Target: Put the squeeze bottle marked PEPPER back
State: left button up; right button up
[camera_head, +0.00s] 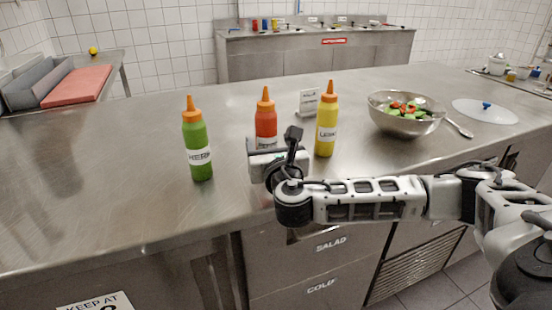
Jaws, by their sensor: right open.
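A red squeeze bottle (266,122) with an orange cap stands upright on the steel counter; its label is partly hidden behind my right gripper and hard to read. My right gripper (274,156) is open in front of its lower part; I cannot tell whether it touches the bottle. A green bottle (196,143) marked HERB stands to the left. A yellow bottle (326,124), its label seeming to begin with LEM, stands to the right. A small white sign (310,102) stands behind, between the red and yellow bottles. My left gripper is out of view.
A steel bowl of salad (406,120) stands at the right, with a spoon (459,128) and a white lid (486,111) beside it. The steel counter (110,180) is clear on the left. A red board (78,86) lies on a side table at the far left.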

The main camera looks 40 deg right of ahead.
jog(key=v, duration=0.8)
jog(key=shift+s+a, duration=0.15)
jog(key=shift+s, duration=0.2)
